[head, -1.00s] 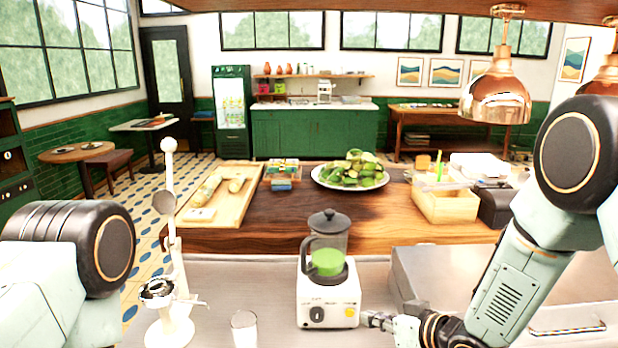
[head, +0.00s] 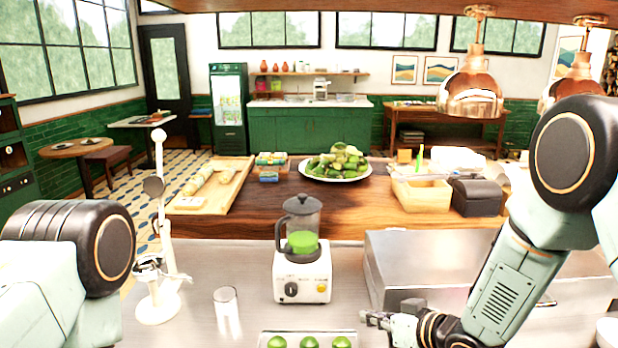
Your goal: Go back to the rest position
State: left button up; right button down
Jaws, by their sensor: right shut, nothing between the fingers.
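My right gripper (head: 377,319) is low at the right of the head view, shut and empty. It is apart from the blender (head: 301,256), to the right of and nearer than its white base. The blender's clear jar holds green liquid and has a black lid. My left arm comes in at the left edge of the head view, but its gripper is out of the picture.
A steel box (head: 400,268) stands right behind my right gripper. A glass (head: 227,304) and a white press stand (head: 158,300) are left of the blender. A tray of limes (head: 308,335) lies at the front. A lime platter (head: 337,178) is further back.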

jog(key=s+d+f+m+g+h, duration=0.2)
jog(key=s+d+f, duration=0.1)
jog(key=s+f, duration=0.5)
jog(key=s+d+f+m+g+h, duration=0.1)
jog(key=s+d+f+g+h, duration=0.1)
jog(key=s+f, duration=0.55)
jog(key=s+d+f+m+g+h, duration=0.1)
jog(key=s+d+g+h, duration=0.15)
jog(key=s, duration=0.95)
jog(key=s+d+f+m+g+h, duration=0.1)
jog(key=s+d+g, duration=0.2)
jog(key=s, duration=0.9)
pick_arm(q)
notch_tip(320, 180, down, 21)
jog(key=b, duration=2.1)
jog(key=shift+s+f, duration=0.15)
jog(key=shift+s, duration=0.15)
pick_arm(e)
notch_tip(320, 180, down, 21)
jog(key=shift+s, duration=0.15)
pick_arm(q)
jog(key=shift+s+d, duration=0.15)
pick_arm(e)
jog(key=shift+s, duration=0.15)
